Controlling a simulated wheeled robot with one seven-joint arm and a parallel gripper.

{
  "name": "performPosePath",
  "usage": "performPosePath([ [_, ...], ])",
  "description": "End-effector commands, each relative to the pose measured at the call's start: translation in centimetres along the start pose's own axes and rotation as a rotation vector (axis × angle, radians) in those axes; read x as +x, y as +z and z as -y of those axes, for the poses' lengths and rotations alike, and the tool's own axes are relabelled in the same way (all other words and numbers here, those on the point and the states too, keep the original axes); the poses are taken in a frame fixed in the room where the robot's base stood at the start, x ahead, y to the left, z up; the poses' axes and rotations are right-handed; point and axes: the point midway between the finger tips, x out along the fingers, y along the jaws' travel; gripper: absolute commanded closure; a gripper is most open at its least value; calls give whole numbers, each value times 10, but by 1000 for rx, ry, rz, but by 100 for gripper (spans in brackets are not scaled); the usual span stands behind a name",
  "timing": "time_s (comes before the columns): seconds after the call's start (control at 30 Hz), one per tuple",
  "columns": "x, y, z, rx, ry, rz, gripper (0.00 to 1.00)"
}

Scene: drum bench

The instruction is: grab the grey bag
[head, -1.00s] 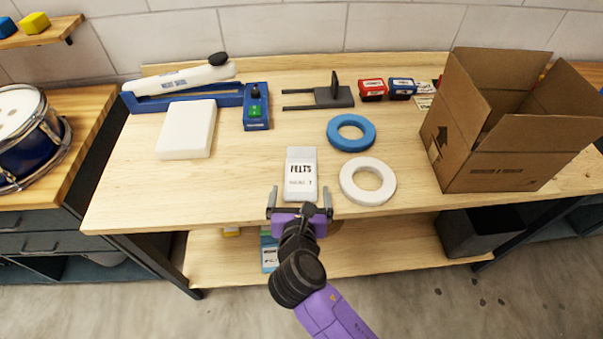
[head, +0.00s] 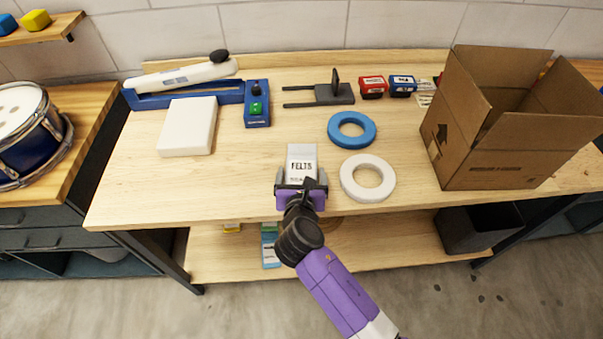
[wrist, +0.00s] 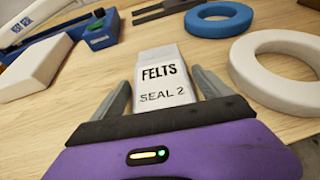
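A pale grey bag (head: 302,153) marked FELTS lies flat on the bench near its front edge. In the wrist view the bag (wrist: 164,72) also reads SEAL 2. My gripper (head: 301,182) is at the near end of the bag, with its fingers open. In the wrist view one finger of my gripper (wrist: 162,80) is on each side of the bag, with a small gap showing on both sides. My gripper hides the near end of the bag in the head view.
A white ring (head: 346,178) lies just right of the bag, with a blue ring (head: 338,139) behind it. A white block (head: 188,127) and blue sealer (head: 236,95) are at left. An open cardboard box (head: 490,165) stands at right. Bare wood lies left of the bag.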

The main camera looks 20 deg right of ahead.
Motion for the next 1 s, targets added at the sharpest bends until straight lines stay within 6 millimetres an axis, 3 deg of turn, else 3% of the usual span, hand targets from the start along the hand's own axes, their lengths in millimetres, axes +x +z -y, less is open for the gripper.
performPosePath([
  [0.03, 0, 0, 0, 0, 0, 0, 24],
  [0.23, 0, 0, 0, 0, 0, 0, 63],
  [0.67, -4, 10, 0, 1, 0, 2, 63],
  [0.87, -18, 44, -1, 3, 2, 6, 63],
  [1.0, -33, 81, -1, 5, 2, 6, 63],
])
